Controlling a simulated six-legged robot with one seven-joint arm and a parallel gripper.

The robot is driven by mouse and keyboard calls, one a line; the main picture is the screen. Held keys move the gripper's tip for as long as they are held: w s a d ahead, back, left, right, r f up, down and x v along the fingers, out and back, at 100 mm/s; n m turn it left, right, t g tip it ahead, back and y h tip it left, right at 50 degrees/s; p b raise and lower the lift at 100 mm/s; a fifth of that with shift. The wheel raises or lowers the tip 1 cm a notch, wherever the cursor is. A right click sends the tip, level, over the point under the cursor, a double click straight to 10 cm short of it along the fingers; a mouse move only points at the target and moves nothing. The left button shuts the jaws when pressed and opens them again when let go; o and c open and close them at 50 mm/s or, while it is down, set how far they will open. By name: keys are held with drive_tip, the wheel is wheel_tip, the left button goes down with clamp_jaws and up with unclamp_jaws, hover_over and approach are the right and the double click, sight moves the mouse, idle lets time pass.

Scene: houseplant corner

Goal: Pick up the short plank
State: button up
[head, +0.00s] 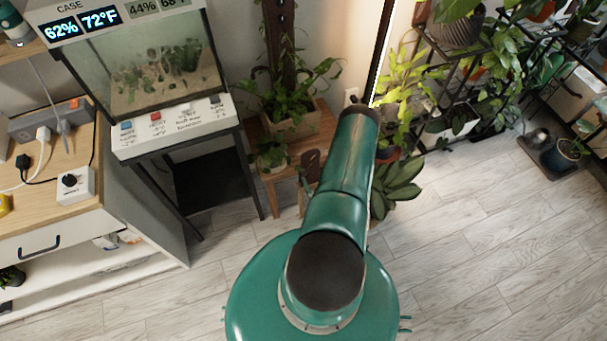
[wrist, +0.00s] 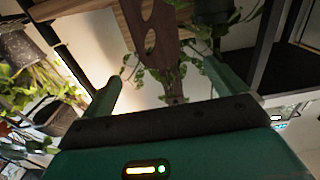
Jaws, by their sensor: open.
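The short plank looks to be the brown wooden piece (head: 310,163) with a rounded top beside the small wooden stool (head: 268,183) in the head view; my arm hides part of that area. In the wrist view a brown plank (wrist: 152,38) with an oval hole shows upright, beyond and between my fingers, not touching them. Leaves overlap its lower part there, and I cannot tell where it ends against the dark wood behind. My gripper (wrist: 163,72) is open and empty. In the head view my gripper is hidden behind my arm.
A glass tank (head: 160,65) on a black stand (head: 258,180) is left of the stool. A planter (head: 290,130) and dark post (head: 281,40) stand behind. A broad-leaved plant (head: 396,187) is close at right, with plant racks (head: 450,50) beyond.

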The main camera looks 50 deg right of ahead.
sight(311, 156)
drive_tip(key=x, duration=0.7)
drive_tip(key=shift+s+d+r, duration=0.1)
drive_tip(key=shift+d, duration=0.1)
drive_tip(key=x, duration=0.5)
drive_tip(key=shift+w+d+r, duration=0.1)
drive_tip(key=shift+w+r, duration=0.1)
drive_tip(key=shift+w, duration=0.15)
drive_tip(key=shift+c, duration=0.5)
drive_tip(key=c, duration=1.3)
drive_tip(key=shift+c, duration=0.2)
drive_tip(key=shift+r, duration=0.1)
